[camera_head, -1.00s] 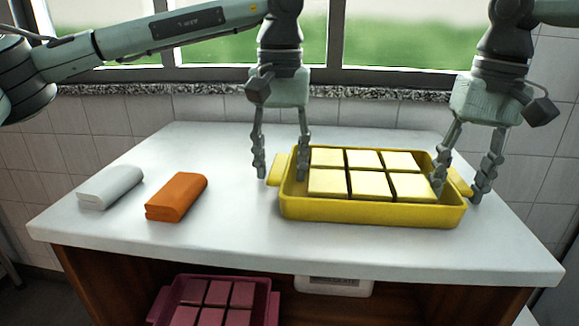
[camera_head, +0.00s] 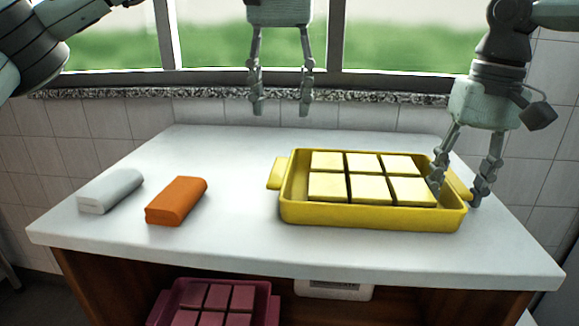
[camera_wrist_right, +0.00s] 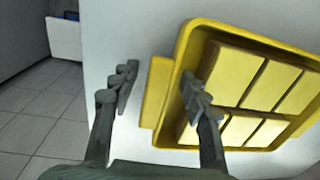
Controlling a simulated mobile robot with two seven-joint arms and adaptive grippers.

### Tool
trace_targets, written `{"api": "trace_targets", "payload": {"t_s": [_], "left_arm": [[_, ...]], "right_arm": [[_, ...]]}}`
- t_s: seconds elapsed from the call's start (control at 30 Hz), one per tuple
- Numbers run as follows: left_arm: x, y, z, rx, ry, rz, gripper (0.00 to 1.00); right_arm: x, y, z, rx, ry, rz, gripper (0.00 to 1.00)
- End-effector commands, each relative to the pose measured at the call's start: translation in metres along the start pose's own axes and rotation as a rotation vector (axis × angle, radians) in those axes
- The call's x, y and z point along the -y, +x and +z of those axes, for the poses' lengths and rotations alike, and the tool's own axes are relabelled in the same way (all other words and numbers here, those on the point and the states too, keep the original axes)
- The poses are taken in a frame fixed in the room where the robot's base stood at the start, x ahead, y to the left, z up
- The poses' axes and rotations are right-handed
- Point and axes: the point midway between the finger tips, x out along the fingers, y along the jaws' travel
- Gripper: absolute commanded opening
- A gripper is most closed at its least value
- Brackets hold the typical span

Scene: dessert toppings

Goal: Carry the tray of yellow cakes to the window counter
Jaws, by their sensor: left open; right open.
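The yellow tray (camera_head: 370,215) sits flat on the white counter under the window and holds several yellow cakes (camera_head: 327,187). My left gripper (camera_head: 281,108) is open and empty, raised above the counter behind the tray's left end. My right gripper (camera_head: 457,193) is open at the tray's right end. Its fingers stand either side of the right handle (camera_head: 459,184), one inside the rim and one outside. In the right wrist view the tray's handle (camera_wrist_right: 158,92) lies between the open fingertips (camera_wrist_right: 157,92).
A pink tray (camera_head: 262,290) of pink cakes is on the shelf below. The window ledge (camera_head: 215,93) runs behind.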

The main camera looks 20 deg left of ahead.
Motion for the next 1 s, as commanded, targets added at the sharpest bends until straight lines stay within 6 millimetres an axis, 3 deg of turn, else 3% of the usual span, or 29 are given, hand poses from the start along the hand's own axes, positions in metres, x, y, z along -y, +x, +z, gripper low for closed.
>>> {"api": "trace_targets", "payload": {"t_s": [0.17,0.7,1.0], "left_arm": [[0.0,-0.006,0.0,0.001,0.0,0.0,0.47],[0.0,-0.006,0.0,0.0,0.0,0.0,0.47],[0.0,-0.006,0.0,0.0,0.0,0.0,0.47]], "right_arm": [[0.0,-0.009,-0.001,-0.002,0.0,-0.002,0.46],[0.0,-0.108,-0.001,-0.001,0.001,-0.002,0.46],[0.0,-0.12,0.0,0.0,0.0,0.0,0.46]]}}
